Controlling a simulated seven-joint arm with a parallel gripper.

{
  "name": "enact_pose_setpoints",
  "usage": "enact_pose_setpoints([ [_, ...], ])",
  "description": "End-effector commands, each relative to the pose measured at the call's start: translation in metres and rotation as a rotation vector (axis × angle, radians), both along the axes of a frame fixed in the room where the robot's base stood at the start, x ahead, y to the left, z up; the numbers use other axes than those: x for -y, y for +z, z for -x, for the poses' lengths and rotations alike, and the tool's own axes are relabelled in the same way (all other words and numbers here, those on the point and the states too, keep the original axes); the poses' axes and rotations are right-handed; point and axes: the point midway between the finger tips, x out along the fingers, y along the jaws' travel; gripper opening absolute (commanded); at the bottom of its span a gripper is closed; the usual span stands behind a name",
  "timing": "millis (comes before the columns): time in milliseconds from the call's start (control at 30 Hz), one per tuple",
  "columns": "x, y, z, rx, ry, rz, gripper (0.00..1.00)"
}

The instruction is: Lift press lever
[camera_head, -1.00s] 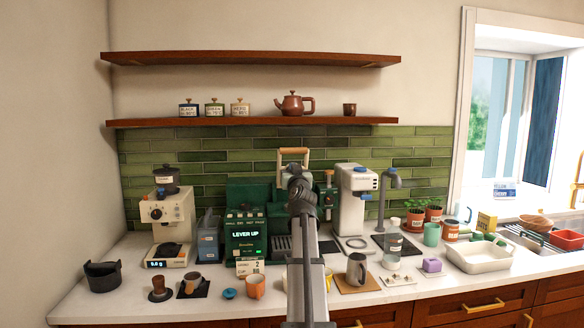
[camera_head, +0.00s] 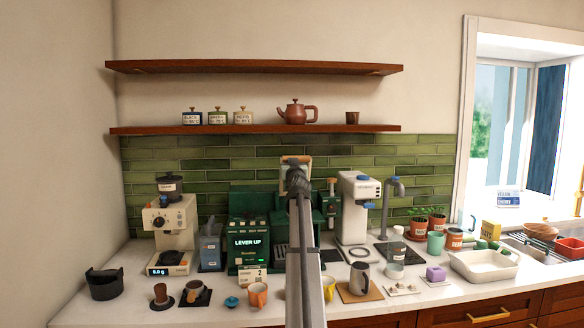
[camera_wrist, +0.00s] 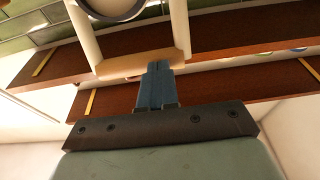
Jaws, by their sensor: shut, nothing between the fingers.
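The press lever is a wooden crossbar (camera_head: 294,158) on pale side arms, standing raised above the dark green press machine (camera_head: 252,208). The machine's screen reads "LEVER UP". My arm rises in front of the machine and hides part of the lever and the machine's middle. In the wrist view the wooden crossbar (camera_wrist: 115,68) spans between its two cream arms. My gripper (camera_wrist: 159,68) is shut, its blue fingers together and empty, with the tips right at the crossbar. I cannot tell whether they touch it.
A cream grinder (camera_head: 170,220) and a grey-blue jug (camera_head: 210,247) stand left of the machine; a white coffee machine (camera_head: 353,212) stands right. Mugs, including an orange mug (camera_head: 257,294), line the counter's front. A wooden shelf (camera_head: 250,129) runs above the lever.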

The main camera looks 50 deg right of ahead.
Motion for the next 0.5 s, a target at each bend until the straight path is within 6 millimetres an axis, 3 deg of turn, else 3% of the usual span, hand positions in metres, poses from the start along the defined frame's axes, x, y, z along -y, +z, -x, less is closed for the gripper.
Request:
enact_pose_setpoints([
  [267,0.0,0.0,0.0,0.0,0.0,0.0,0.0],
  [500,0.014,0.013,-0.014,0.0,0.002,0.002,0.0],
])
